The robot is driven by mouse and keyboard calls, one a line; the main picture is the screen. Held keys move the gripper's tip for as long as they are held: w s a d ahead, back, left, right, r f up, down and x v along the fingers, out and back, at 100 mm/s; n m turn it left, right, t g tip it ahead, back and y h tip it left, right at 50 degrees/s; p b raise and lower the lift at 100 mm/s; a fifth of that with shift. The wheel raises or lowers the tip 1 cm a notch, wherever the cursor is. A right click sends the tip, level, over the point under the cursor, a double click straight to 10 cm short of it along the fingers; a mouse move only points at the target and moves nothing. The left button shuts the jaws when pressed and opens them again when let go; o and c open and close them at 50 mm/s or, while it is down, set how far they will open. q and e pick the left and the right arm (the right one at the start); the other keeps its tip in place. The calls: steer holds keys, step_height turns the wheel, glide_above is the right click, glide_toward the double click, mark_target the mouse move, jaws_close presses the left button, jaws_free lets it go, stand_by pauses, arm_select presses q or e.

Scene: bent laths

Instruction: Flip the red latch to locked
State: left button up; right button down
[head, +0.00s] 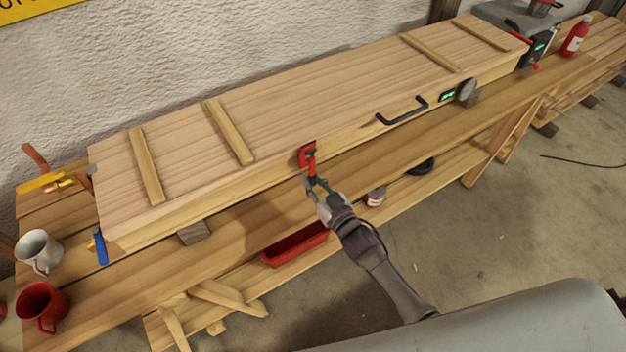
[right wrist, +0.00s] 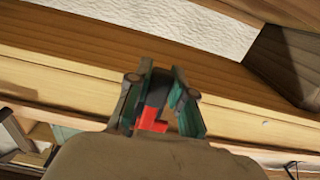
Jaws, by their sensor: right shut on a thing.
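The red latch (head: 307,154) sits on the front edge of the long wooden box (head: 320,85), left of the black handle. Its lever hangs down from the mount. My right gripper (head: 313,181) reaches up from below and is shut on the lower part of the lever. In the right wrist view the red and black latch part (right wrist: 152,117) shows between the two green-lined fingers of my right gripper (right wrist: 161,82). The fingers hide part of it. My left gripper is not in view.
A black handle (head: 403,113) and a small green display (head: 447,96) are on the box front to the right. The box lies on a wooden bench (head: 230,228). A red tray (head: 295,245) is below, and mugs (head: 40,250) stand at left.

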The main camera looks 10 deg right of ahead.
steer(key=c, duration=1)
jaws_free()
steer(key=shift+s, duration=0.1)
steer(key=shift+s+d+f, duration=0.1)
steer(key=shift+s+d, duration=0.05)
steer(key=shift+s, duration=0.2)
steer(key=v, duration=1.1)
